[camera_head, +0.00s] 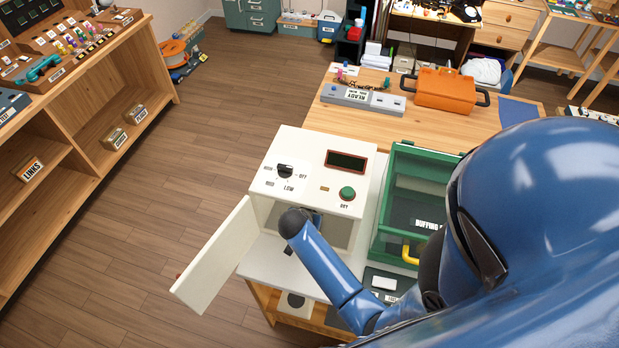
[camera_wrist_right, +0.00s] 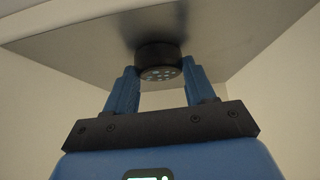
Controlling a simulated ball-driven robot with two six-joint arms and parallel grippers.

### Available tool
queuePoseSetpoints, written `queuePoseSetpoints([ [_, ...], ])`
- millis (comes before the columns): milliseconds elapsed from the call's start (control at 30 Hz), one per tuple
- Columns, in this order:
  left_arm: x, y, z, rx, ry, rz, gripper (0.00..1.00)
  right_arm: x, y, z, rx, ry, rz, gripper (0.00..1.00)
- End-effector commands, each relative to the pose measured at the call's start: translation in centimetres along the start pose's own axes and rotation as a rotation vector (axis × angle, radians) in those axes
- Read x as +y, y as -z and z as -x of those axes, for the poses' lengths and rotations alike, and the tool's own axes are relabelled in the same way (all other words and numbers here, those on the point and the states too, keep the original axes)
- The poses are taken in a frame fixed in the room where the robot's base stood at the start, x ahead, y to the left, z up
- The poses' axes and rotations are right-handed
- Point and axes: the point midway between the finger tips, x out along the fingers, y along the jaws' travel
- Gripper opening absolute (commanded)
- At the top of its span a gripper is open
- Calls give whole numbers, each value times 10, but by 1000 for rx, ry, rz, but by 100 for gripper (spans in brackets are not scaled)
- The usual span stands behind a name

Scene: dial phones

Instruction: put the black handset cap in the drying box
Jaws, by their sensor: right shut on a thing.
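The drying box (camera_head: 310,158) is a white cabinet with a dial, a green button and a dark display; its door (camera_head: 215,262) stands open to the left. My right arm reaches through the open front, and its gripper is hidden there in the head view. In the right wrist view my right gripper (camera_wrist_right: 159,72) is shut on the black handset cap (camera_wrist_right: 157,55), a short round piece with small holes in its face. The cap is against or very close to a flat grey surface inside pale walls; I cannot tell whether it touches. My left gripper is not in view.
A green-framed clear bin (camera_head: 396,158) stands right of the drying box. Behind it a wooden bench (camera_head: 330,125) holds an orange case (camera_head: 445,90) and a grey tray (camera_head: 362,98). Wooden shelves (camera_head: 85,120) stand at the left, with open floor (camera_head: 170,210) between.

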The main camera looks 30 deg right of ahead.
Motion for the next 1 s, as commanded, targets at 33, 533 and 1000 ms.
queuePoseSetpoints([
  [33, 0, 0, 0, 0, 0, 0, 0, 0, 0, 0, 0, 0, 0, 25],
  [533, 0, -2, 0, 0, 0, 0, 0, 0, -2, -2, 0, 0, 0, 80],
  [1000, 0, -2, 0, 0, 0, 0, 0, 0, 0, 8, 1, 1, 0, 80],
])
